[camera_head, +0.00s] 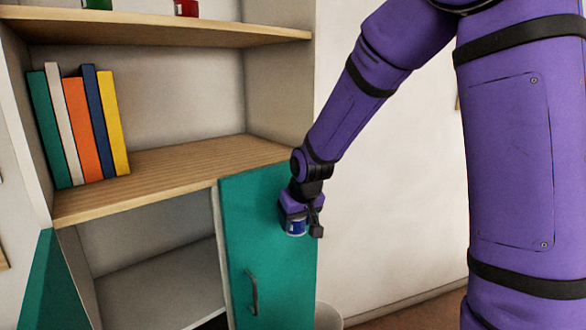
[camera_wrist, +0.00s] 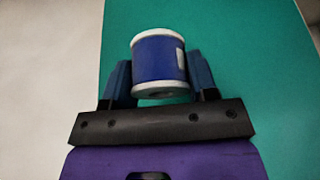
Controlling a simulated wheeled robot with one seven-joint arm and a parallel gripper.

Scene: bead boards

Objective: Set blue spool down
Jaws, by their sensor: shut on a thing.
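The blue spool (camera_wrist: 158,60) has white rims and a pale label patch on its side. My gripper (camera_wrist: 160,80) is shut on it, with one finger on each side in the wrist view. In the head view my gripper (camera_head: 300,229) holds the blue spool (camera_head: 295,227) in front of the teal cabinet door (camera_head: 268,225), above the handle's height. The spool is held in the air, with no surface seen directly under it. The far finger is partly hidden in the head view.
The wooden shelf (camera_head: 190,163) left of my gripper has a clear right part and several upright books (camera_head: 75,125) at its left. A green spool (camera_head: 97,4) and a red spool (camera_head: 187,8) stand on the upper shelf (camera_head: 150,30). A light bin (camera_head: 328,318) is below the door.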

